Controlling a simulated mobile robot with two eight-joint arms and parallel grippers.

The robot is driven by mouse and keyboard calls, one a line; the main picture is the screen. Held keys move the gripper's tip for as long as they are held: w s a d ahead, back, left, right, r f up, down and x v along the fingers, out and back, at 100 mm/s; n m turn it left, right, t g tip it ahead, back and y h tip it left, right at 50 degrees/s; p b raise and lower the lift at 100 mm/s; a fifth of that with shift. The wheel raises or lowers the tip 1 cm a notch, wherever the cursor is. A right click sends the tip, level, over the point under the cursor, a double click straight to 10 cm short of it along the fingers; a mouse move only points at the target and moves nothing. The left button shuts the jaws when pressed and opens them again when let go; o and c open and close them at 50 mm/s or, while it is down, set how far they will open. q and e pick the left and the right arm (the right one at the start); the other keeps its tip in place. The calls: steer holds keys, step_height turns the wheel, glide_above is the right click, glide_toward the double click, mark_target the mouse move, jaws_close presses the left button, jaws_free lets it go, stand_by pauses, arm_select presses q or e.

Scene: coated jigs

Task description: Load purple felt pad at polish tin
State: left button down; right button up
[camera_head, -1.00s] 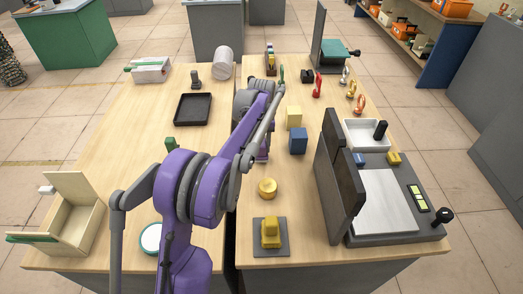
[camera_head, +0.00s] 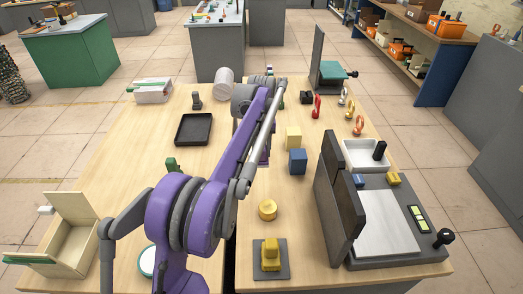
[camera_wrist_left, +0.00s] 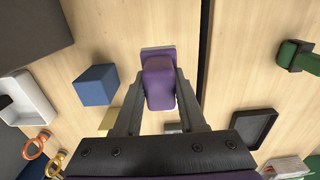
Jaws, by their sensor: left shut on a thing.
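A purple felt pad (camera_wrist_left: 158,82), a block on a wider flat base, sits between the fingers of my left gripper (camera_wrist_left: 159,88) in the left wrist view. The fingers are shut on it, above the wooden tabletop. In the head view my purple arm (camera_head: 190,215) covers most of this gripper and the pad. A round yellow tin-like thing (camera_head: 267,209) stands on the right table, right of my arm. A round white thing with a green rim (camera_head: 147,262) is partly hidden by my arm. I cannot tell which one is the polish tin. My right gripper is not in view.
A yellow block on a grey plate (camera_head: 270,258) is at the front. Blue (camera_head: 297,162) and yellow (camera_head: 293,138) blocks stand beyond. A grey machine with upright dark panels (camera_head: 342,185) is at right. A black tray (camera_head: 194,130) and wooden box (camera_head: 75,235) are left. A gap separates the tables.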

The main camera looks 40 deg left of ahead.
arm_select(q)
steer(key=w+a+f+p, duration=0.1)
steer(key=w+a+p, duration=0.6)
steer(key=w+a, duration=0.2)
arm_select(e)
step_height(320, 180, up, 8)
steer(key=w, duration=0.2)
arm_select(q)
steer(key=shift+w+f+b, duration=0.1)
steer(key=shift+f+b, duration=1.5)
steer(key=shift+f, duration=1.5)
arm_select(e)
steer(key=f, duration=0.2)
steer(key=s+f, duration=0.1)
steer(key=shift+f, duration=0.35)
arm_select(q)
steer(key=shift+f, duration=0.55)
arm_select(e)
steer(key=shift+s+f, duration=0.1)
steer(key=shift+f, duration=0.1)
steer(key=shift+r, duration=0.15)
